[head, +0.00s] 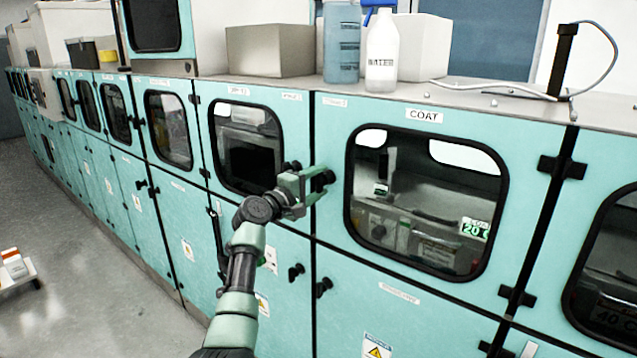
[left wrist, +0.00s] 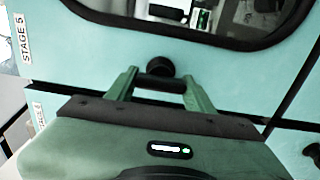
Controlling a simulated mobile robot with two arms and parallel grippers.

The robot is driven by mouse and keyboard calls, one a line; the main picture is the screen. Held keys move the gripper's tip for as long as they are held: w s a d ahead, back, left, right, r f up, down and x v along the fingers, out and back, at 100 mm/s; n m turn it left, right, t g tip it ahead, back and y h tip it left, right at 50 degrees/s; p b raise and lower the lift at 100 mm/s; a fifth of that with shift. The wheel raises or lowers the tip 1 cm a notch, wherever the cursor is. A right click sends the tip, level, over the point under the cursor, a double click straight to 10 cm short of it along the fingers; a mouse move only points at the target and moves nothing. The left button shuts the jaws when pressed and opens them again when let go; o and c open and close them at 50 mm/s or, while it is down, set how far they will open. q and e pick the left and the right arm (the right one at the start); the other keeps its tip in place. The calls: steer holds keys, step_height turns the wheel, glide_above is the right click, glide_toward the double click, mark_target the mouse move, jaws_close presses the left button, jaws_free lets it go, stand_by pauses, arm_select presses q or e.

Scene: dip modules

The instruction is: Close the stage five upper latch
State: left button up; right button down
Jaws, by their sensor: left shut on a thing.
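The stage five upper door (head: 420,110) is the teal panel labelled COAT, with a large dark-rimmed window. Its "STAGE 5" label (left wrist: 22,38) shows in the left wrist view. The upper latch (head: 328,177) is a small black knob at the door's left edge, and it also shows in the left wrist view (left wrist: 158,66). My left gripper (head: 304,186) is at this latch, its green fingers (left wrist: 160,84) on either side of the dark latch handle and shut on it. The fingers partly hide the handle, so its exact angle is unclear. My right gripper is not in view.
Another black latch (head: 324,287) sits on the lower door below. Grey floor (head: 90,270) is open at the left.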

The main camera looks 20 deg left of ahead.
arm_select(q)
steer(key=o, duration=1.4)
steer(key=b+v, duration=0.2)
steer(key=v, duration=0.5)
steer(key=shift+s+a+f+b, duration=0.1)
steer(key=shift+s+b, duration=0.25)
steer(key=shift+s, duration=0.05)
